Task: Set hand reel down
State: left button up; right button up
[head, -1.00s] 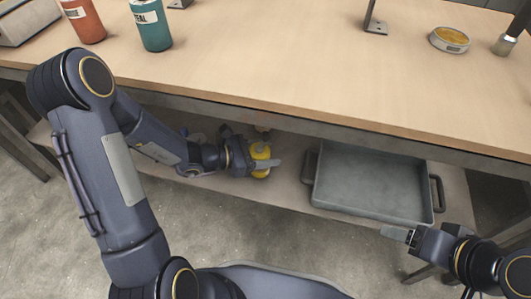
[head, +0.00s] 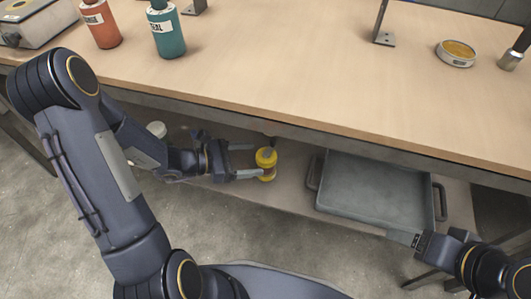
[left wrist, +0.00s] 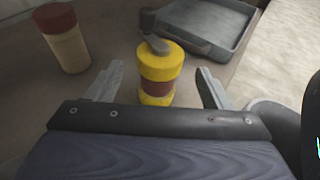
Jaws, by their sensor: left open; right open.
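The hand reel (head: 266,163) has yellow ends and a reddish-brown middle. It stands upright on the low shelf under the table, left of the grey tray. In the left wrist view the hand reel (left wrist: 160,72) shows a grey crank on top. My left gripper (head: 248,161) is open, with its fingers pointing at the reel from the left. In the left wrist view the fingers (left wrist: 158,85) are apart with the reel between or just beyond their tips. My right gripper (head: 398,238) is open and empty near the tray's front right corner.
A grey tray (head: 326,172) with side handles lies on the lower shelf (head: 285,188). A red-capped container (left wrist: 66,45) stands on the shelf left of the reel. The tabletop (head: 290,70) above holds an orange bottle (head: 101,25), a teal bottle (head: 166,32) and a round tin (head: 457,54).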

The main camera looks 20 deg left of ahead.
pick_arm(q)
jog(key=s+a+r+m+g+y, duration=0.1)
jog(key=s+r+m+y, duration=0.3)
jog(key=s+r+m, duration=0.3)
jog(key=s+a+r+m+g+y+p, duration=0.1)
jog(key=s+a+r+m+y, duration=0.1)
jog(key=s+r+m+y, duration=0.2)
jog(key=s+r+m, duration=0.3)
jog(key=s+m, duration=0.4)
jog(key=m, duration=0.4)
jog(key=shift+s+a+r+m+y, duration=0.15)
jog(key=shift+s+a+m+y, duration=0.15)
jog(key=shift+s+m, duration=0.1)
notch_tip(320, 180, up, 32)
jog(key=p, duration=3.2)
